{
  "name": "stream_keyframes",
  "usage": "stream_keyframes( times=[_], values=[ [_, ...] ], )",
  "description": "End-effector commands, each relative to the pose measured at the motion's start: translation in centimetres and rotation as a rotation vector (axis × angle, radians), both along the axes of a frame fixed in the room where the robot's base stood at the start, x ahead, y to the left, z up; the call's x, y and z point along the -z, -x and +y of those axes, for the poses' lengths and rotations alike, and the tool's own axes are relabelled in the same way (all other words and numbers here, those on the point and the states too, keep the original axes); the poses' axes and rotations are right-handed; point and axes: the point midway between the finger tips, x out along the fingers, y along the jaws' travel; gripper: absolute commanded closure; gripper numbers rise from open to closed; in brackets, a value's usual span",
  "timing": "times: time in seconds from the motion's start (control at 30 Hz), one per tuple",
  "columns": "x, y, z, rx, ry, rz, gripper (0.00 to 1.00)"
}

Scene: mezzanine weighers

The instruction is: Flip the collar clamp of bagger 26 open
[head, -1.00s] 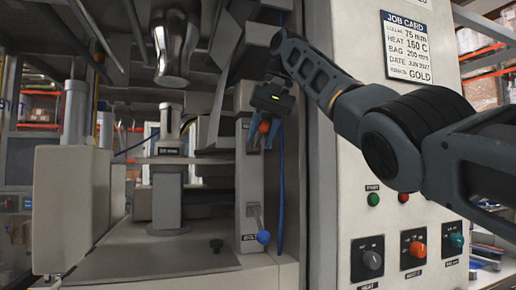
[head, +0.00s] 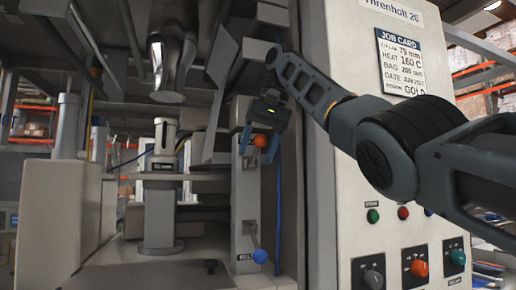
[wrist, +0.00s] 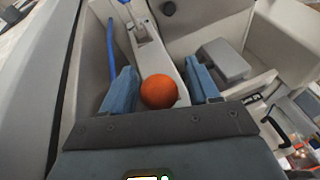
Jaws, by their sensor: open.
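An orange ball knob (head: 261,140) sits at the upper part of the narrow grey upright (head: 246,190) of the bagger; no readable label shows beside it. My gripper (head: 259,146) is open, with its blue fingers on either side of this knob. In the wrist view the orange knob (wrist: 159,91) lies between the two open fingers, with a visible gap to the right finger; the left finger is very close to it, and contact cannot be told. The sign at the top of the cabinet (head: 390,14) reads "Threnholt 26". The collar clamp's stem is hidden behind the knob.
A lever with a blue ball (head: 260,256), labelled BELT, is lower on the same upright. A blue cable (head: 279,200) runs down just right of it. The control cabinet (head: 335,190) with knobs stands close on the right. A shiny metal tube (head: 168,65) hangs left.

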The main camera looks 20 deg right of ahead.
Motion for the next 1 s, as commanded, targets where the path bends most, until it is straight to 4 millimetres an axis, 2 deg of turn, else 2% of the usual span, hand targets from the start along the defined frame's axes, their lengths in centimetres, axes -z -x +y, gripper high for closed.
stream_keyframes(
  times=[0.17, 0.27, 0.5, 0.7, 1.0],
  values=[
    [-0.1, 0.1, 0.0, 0.000, 0.000, 0.001, 0.40],
    [-0.9, 0.3, -0.2, 0.001, 0.000, 0.001, 0.40],
    [-4.5, 1.5, -0.9, 0.001, 0.001, 0.000, 0.40],
    [-6.7, 2.3, -1.4, 0.001, 0.000, 0.000, 0.40],
    [-7.2, 2.5, -1.5, 0.000, 0.000, 0.001, 0.40]
  ],
)
